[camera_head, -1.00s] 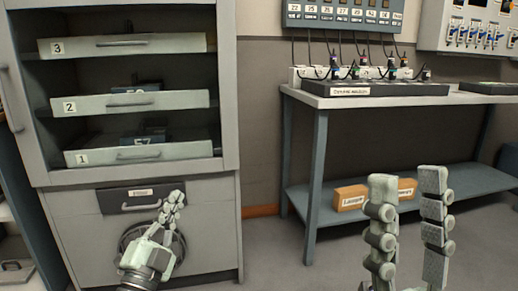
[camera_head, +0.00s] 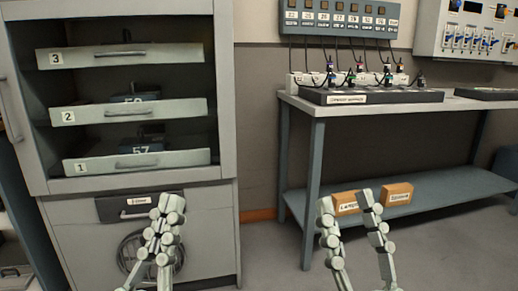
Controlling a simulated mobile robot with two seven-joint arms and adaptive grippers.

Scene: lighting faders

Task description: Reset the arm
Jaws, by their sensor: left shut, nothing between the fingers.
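My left gripper (camera_head: 167,205) is at the lower left, its fingers together and pointing up, with nothing between them. It appears in front of the cabinet's lower dark drawer (camera_head: 113,209) and the round wheel-like part below it. My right gripper (camera_head: 345,196) is at the lower middle, its two fingers apart and pointing up, with a gap between them and nothing held. It appears in front of the table's lower shelf, partly covering the left box there. Both arms come in from the bottom edge.
The grey cabinet (camera_head: 226,120) at left holds three numbered drawers (camera_head: 180,161). A table (camera_head: 290,98) at right carries a dark console (camera_head: 400,97) and cabled plugs. Two brown labelled boxes (camera_head: 398,192) sit on its lower shelf. A labelled panel (camera_head: 340,35) hangs above. Floor between cabinet and table is clear.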

